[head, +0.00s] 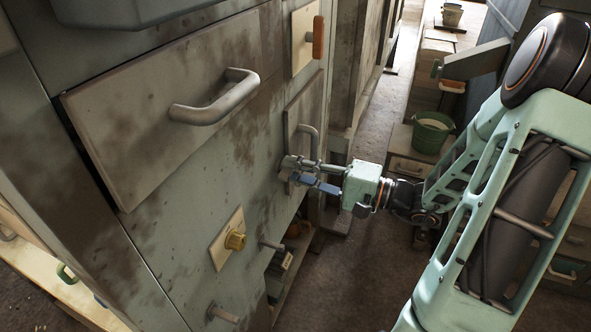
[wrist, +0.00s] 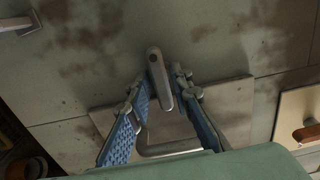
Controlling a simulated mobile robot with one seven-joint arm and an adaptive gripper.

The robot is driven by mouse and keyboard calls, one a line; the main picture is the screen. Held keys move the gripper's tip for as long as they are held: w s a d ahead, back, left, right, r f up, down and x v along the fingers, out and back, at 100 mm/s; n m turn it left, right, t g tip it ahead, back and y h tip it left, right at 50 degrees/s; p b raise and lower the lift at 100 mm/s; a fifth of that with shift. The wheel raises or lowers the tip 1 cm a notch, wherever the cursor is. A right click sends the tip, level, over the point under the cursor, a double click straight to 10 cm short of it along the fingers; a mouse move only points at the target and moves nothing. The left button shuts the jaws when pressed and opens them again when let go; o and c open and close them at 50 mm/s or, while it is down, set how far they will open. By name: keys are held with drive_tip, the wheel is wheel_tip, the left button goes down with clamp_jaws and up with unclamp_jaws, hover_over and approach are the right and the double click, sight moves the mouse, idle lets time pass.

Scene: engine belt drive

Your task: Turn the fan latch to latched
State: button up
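The fan latch appears to be a short grey lever (wrist: 160,80) with a round pivot end, on the stained cabinet face in the wrist view. It sits just above a small door panel (wrist: 232,105) with a grey bar handle (wrist: 168,149). My gripper (wrist: 159,82) has its two blue-padded fingers apart, one on each side of the lever. Narrow gaps seem to show, so I cannot tell whether either finger touches it. In the head view my gripper (head: 295,171) is at the cabinet face below the small door's handle (head: 311,132), and its fingers mostly hide the lever.
A large panel with a handle (head: 214,100) is left of my gripper. An orange-handled lever (head: 318,37) is above. A brass knob (head: 235,240) and grey pegs (head: 271,245) are below. A green bucket (head: 432,133) stands across the open aisle.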

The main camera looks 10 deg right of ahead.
drive_tip(key=v, duration=1.2)
idle(0.5)
